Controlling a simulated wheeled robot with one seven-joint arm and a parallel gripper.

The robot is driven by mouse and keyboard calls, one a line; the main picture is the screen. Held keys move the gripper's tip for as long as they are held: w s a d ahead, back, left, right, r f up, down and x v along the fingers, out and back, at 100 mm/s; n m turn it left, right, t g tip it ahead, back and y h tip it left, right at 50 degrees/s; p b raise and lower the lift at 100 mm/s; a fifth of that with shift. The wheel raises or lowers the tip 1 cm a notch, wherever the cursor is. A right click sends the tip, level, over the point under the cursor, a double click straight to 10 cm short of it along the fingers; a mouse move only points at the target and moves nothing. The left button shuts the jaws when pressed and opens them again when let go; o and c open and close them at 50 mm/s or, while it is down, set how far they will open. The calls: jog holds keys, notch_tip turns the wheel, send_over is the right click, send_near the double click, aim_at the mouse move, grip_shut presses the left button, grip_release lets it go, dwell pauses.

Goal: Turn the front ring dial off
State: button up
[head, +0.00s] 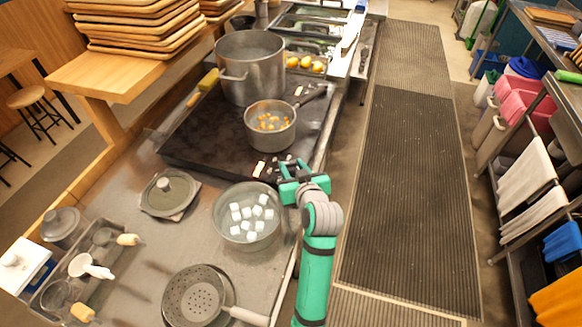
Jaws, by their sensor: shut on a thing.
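I cannot make out the dial's setting.
A large steel pot (251,83) stands behind the saucepan. A bowl (220,212) of white cubes sits close to the near left of my gripper. A colander (174,298) and a lid (154,203) lie on the counter. The floor mat (410,190) at right is clear.

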jog(key=n+y, duration=0.1)
jog(key=n+g+y, duration=0.1)
jog(key=d+n+g+y, duration=0.1)
jog(key=n+y, duration=0.1)
jog(key=shift+w, duration=0.25)
jog(key=shift+w+d+n+g+y, duration=0.1)
jog(key=shift+n+g+y, duration=0.5)
jog(key=shift+n+y, duration=0.1)
jog(key=shift+w+d+n+g+y, duration=0.1)
jog(key=shift+n+g+y, duration=0.5)
jog(key=shift+n, duration=0.1)
jog(key=o, duration=1.1)
jog(key=v, duration=1)
jog(key=shift+s+d+r, duration=0.1)
jog(key=shift+d, duration=0.25)
jog(key=shift+s, duration=0.1)
